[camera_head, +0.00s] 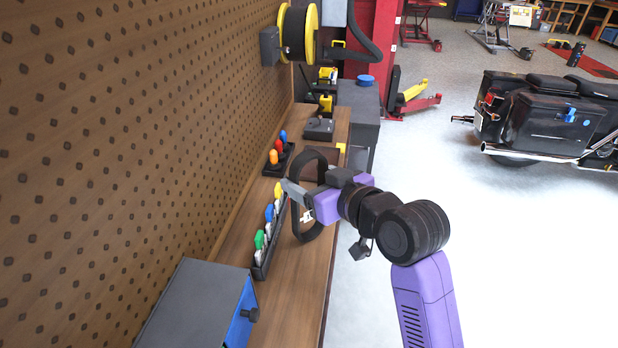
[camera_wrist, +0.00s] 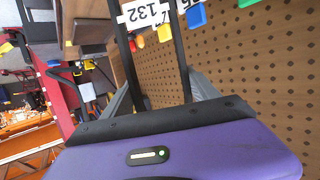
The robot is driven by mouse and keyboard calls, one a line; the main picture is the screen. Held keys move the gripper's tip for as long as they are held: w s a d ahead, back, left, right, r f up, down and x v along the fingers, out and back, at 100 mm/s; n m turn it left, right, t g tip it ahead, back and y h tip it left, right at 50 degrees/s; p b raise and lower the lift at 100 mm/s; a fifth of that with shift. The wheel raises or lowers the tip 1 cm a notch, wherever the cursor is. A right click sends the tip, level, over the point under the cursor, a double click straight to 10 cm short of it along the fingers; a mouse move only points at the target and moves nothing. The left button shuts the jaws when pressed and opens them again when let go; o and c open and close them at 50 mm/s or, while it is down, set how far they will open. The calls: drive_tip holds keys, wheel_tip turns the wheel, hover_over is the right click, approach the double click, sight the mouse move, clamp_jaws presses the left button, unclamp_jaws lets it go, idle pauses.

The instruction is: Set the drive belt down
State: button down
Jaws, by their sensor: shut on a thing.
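The drive belt (camera_head: 296,222) is a black loop standing upright over the wooden workbench (camera_head: 292,285). My gripper (camera_head: 299,196) reaches in from the right and is shut on the belt. In the wrist view the belt (camera_wrist: 126,62) shows as two dark strands running up between the grey fingers of my gripper (camera_wrist: 157,92). A white tag marked 132 (camera_wrist: 143,13) shows by the strands. The belt's lower end is close to the bench top; I cannot tell whether it touches.
A rack with green, blue and yellow-topped items (camera_head: 263,243) stands left of the belt, close to it. A smaller rack (camera_head: 271,163) and a dark device (camera_head: 319,128) are farther back. A blue-fronted cabinet (camera_head: 195,305) is nearer. The pegboard wall (camera_head: 120,150) bounds the left.

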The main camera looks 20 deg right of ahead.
drive_tip(key=shift+c, duration=1)
unclamp_jaws()
drive_tip(key=v, duration=1.2)
drive_tip(key=shift+r+p, duration=0.2)
drive_tip(key=shift+p, duration=0.25)
